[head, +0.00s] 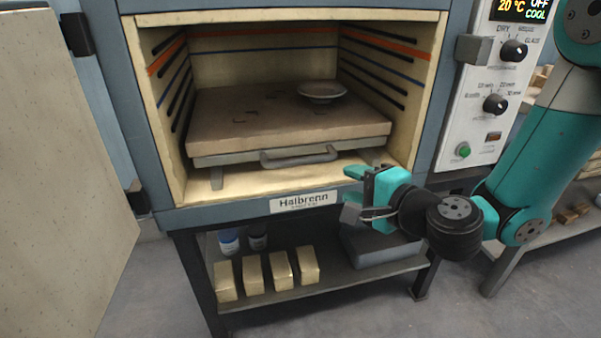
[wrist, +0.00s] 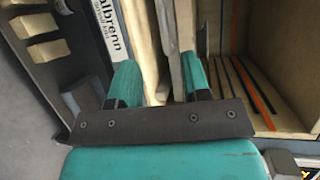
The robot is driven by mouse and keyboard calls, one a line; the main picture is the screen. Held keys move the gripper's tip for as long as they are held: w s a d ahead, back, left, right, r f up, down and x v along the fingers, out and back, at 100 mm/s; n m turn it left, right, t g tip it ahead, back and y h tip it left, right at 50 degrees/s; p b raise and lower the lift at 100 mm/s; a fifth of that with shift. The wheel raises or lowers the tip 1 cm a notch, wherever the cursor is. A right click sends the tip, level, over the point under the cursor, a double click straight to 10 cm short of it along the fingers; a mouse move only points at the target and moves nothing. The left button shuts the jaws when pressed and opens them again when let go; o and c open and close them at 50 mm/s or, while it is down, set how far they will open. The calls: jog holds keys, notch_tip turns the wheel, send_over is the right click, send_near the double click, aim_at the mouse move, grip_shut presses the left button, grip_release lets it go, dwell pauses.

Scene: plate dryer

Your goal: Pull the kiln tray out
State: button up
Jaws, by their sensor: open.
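The kiln tray (head: 290,120) is a brown slab with a grey front edge, sitting inside the open kiln chamber. Its grey bar handle (head: 298,155) is fixed to the front edge. A small round plate (head: 322,91) lies on the tray towards the back right. My teal gripper (head: 352,192) is open, in front of the kiln's lower sill, right of and below the handle in the head view. In the wrist view my gripper (wrist: 158,80) has its fingers apart, with pale and grey strips seen between them. I cannot tell whether either strip is the handle.
The kiln door (head: 55,170) stands open at the left. The control panel (head: 500,90) is at the right. Below the kiln, a shelf (head: 335,284) holds several pale blocks (head: 253,275), small jars (head: 229,241) and a grey box (head: 380,248). Floor in front looks clear.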

aim_at(302, 162)
jog(key=p+x, duration=0.7)
jog(key=x, duration=0.9)
jog(key=shift+w+a, duration=0.25)
jog(key=shift+w, duration=0.1)
grip_shut()
